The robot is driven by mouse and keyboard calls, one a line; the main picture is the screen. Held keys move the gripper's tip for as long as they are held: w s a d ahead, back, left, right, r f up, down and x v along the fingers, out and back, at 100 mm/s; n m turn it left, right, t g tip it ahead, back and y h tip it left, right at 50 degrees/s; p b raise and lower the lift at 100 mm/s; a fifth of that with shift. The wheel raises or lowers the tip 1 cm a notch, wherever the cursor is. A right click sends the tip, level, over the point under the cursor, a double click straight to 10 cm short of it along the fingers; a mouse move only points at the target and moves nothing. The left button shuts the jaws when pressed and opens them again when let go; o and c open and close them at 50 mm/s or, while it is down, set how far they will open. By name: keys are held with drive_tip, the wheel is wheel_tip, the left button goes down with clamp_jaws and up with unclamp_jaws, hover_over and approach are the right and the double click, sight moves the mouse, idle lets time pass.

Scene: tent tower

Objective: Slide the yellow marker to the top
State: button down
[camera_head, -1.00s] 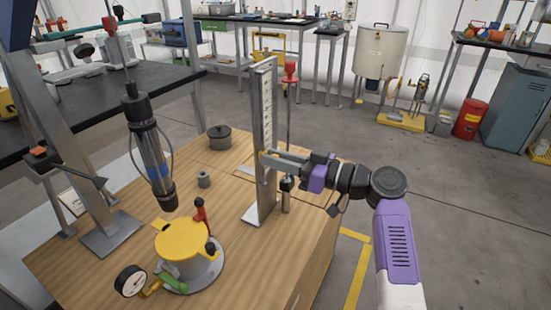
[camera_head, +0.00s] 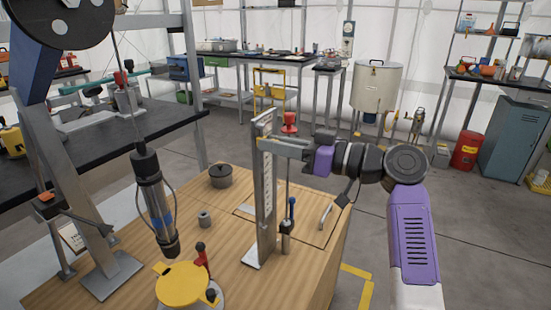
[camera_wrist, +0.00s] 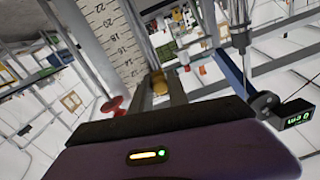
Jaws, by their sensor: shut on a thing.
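The upright metal scale post (camera_head: 264,190) stands on the wooden bench, with a white numbered strip that also shows in the wrist view (camera_wrist: 112,42). The yellow marker (camera_wrist: 160,84) sits between my fingertips beside the scale; in the head view only a small yellow bit (camera_head: 259,144) shows. My gripper (camera_head: 265,145) reaches in from the right and is shut on the marker, a little below the post's top. In the wrist view my gripper (camera_wrist: 161,90) hides part of the marker.
A yellow-topped stand (camera_head: 183,285), a hanging glass cylinder (camera_head: 155,200) and a dark lidded pot (camera_head: 220,175) are left of the post. A blue-handled rod (camera_head: 290,220) stands just right of it. The air above the post looks clear.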

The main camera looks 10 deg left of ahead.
drive_tip(key=shift+s+r, duration=0.1)
drive_tip(key=shift+r, duration=0.3)
drive_tip(key=c, duration=1.3)
unclamp_jaws()
drive_tip(key=shift+d, duration=0.2)
drive_tip(key=v, duration=0.7)
drive_tip(key=shift+s+d, duration=0.1)
drive_tip(key=shift+d, duration=0.05)
